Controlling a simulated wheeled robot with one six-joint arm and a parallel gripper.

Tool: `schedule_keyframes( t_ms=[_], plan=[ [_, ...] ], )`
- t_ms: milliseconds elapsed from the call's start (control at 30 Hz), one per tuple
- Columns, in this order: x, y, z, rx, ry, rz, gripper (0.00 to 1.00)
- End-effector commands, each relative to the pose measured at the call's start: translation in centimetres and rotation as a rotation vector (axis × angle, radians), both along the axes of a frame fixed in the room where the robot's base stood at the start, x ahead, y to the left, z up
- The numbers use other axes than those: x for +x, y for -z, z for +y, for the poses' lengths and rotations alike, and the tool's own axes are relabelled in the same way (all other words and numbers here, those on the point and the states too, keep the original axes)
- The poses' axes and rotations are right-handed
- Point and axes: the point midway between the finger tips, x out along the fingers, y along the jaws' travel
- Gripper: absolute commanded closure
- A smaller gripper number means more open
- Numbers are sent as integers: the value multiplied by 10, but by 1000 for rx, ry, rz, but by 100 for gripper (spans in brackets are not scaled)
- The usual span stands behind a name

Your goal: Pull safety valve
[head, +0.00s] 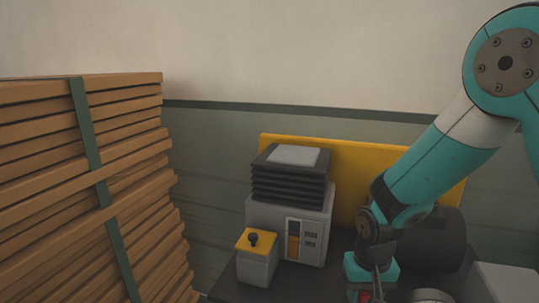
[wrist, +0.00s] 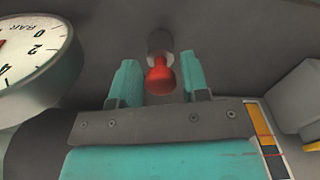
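The safety valve's red knob (wrist: 160,80) sits on a short grey metal stem (wrist: 159,45) in the wrist view. A small part of the red knob (head: 365,296) shows at the bottom edge of the head view, below my gripper. My gripper (wrist: 159,63) is open, with one teal finger on each side of the knob and a visible gap to each finger. In the head view, my gripper (head: 372,284) points down, and its fingertips are hard to make out.
A pressure gauge marked BAR (wrist: 38,55) is close on the left in the wrist view. In the head view, a grey machine with black bellows (head: 290,190) and a yellow-topped box (head: 257,262) stand left of my arm. Strapped wooden slats (head: 60,190) fill the left side.

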Motion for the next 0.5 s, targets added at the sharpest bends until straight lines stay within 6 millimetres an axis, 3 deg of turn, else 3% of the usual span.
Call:
schedule_keyframes(
  t_ms=[33,100,500],
  plan=[
    [0,0,0,0,0,0,70],
    [0,0,0,0,0,0,84],
    [0,-1,0,-1,1,0,85]
  ],
)
